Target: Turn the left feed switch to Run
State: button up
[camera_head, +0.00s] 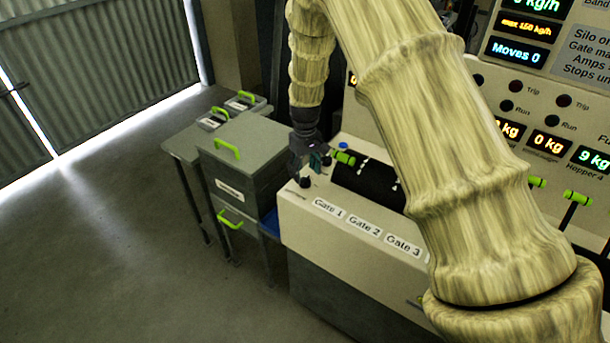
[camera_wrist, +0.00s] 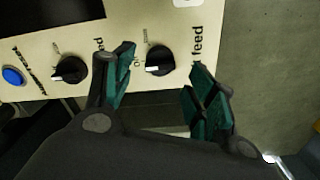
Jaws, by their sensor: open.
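In the wrist view, a round black switch knob (camera_wrist: 160,60) sits on the cream panel, framed between my fingertips. A label beside it ends in "t feed"; my right-hand finger hides its start. The knob's pale mark faces picture left; the small position words are too blurred to read. A second black knob (camera_wrist: 70,70) lies to the left, outside the fingers, beside another partly hidden label. My gripper (camera_wrist: 162,72) is open and empty, and I cannot tell if it touches the knob. In the head view my gripper (camera_head: 312,148) is above the panel's left end, near a black knob (camera_head: 305,182).
A blue button (camera_wrist: 13,76) is beside the second knob. Gate levers with green handles (camera_head: 343,157) stand close to my gripper. A grey lidded bin (camera_head: 248,160) stands left of the panel. Open floor lies at the left.

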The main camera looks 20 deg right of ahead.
aim_at(305, 178)
jog(key=shift+f+p, duration=0.5)
jog(key=shift+f, duration=1.35)
jog(key=c, duration=1.1)
jog(key=shift+o, duration=0.2)
jog(key=shift+m, duration=0.4)
jog(key=m+b, duration=0.1)
jog(key=m, duration=0.4)
jog(key=shift+b, duration=0.35)
jog(key=m, duration=0.6)
jog(key=shift+b, duration=0.3)
jog(key=shift+m, duration=0.3)
